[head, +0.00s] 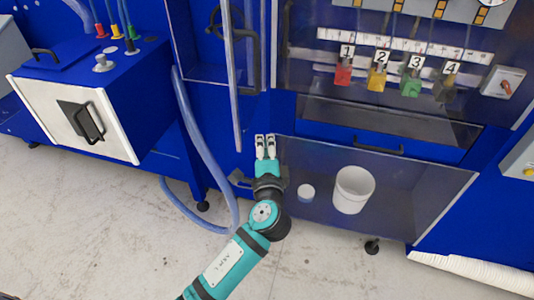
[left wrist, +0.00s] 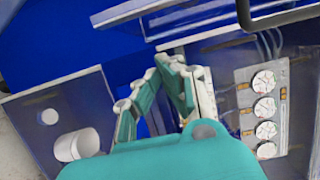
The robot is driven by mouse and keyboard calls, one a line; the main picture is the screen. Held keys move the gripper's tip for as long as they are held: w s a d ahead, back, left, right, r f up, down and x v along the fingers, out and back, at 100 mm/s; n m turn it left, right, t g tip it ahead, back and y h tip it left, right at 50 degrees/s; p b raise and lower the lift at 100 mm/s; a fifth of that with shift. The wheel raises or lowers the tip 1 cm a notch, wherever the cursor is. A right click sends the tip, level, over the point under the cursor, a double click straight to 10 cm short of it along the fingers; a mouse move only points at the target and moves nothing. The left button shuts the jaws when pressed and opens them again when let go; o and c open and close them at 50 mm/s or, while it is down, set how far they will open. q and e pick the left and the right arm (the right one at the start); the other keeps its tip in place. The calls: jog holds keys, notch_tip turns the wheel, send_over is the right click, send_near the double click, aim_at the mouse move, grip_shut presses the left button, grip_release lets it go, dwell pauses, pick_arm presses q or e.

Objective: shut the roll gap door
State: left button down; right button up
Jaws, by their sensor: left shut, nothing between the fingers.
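A clear door panel with a pale upright edge (head: 235,90) stands out from the blue machine, left of the numbered valves. A black handle (head: 249,62) shows behind that edge. A second clear panel (head: 420,190) is low on the machine front, with a dark bar handle (head: 378,149) above it. I cannot tell from the pictures which is the roll gap door. My left gripper (head: 266,145) is shut and empty, just right of the pale edge's lower end and apart from the bar handle. It also shows in the left wrist view (left wrist: 165,68). My right gripper is out of view.
A white bucket (head: 353,190) and a small white lid-like disc (head: 306,192) are by the low clear panel. Numbered valves, including a red one (head: 343,75), hang above. A blue cabinet with a white front (head: 75,118) stands left, with a hose beside it. The floor in front is clear.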

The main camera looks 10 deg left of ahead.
pick_arm(q)
jog(key=a, duration=0.2)
jog(key=a+p, duration=0.1)
jog(key=shift+s+a+f, duration=0.1)
jog(key=shift+s+a, duration=0.2)
jog(key=shift+a, duration=0.05)
